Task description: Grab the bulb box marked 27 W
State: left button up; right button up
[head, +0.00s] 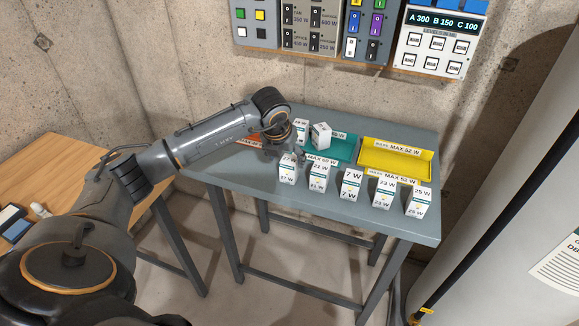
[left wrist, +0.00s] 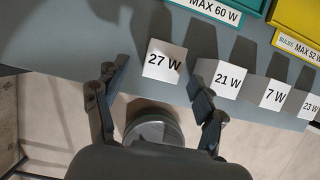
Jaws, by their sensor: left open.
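The white bulb box marked 27 W (left wrist: 164,61) stands on the grey table's front part. In the left wrist view it lies between the two spread fingers of my left gripper (left wrist: 157,74). The gripper is open, and I cannot tell whether a finger touches the box. In the head view this box (head: 287,170) is the leftmost of the front row, its top partly covered by my left gripper (head: 286,153). My right gripper does not show.
Boxes marked 21 W (head: 317,177), 7 W (head: 350,186), 23 W (head: 383,192) and 25 W (head: 418,202) stand close to the right. Behind are a teal tray (head: 342,150) and an empty yellow tray (head: 395,157). A white box (head: 320,136) sits at the teal tray.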

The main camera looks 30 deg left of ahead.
aim_at(288, 162)
pick_arm(q)
jog(key=shift+w+f, duration=0.2)
jog(key=shift+f, duration=0.3)
jog(key=shift+w+f+p, duration=0.1)
jog(key=shift+f+p, duration=0.25)
jog(key=shift+p, duration=0.15)
jog(key=p+x, duration=0.1)
jog(key=x, duration=0.2)
jog(key=shift+w+d+f, duration=0.1)
jog(key=shift+w+f, duration=0.05)
jog(key=shift+f, duration=0.15)
jog(key=shift+w+f, duration=0.15)
jog(key=shift+f, duration=0.2)
jog(key=shift+c, duration=0.2)
jog(key=c, duration=1.2)
jog(key=shift+r, duration=0.1)
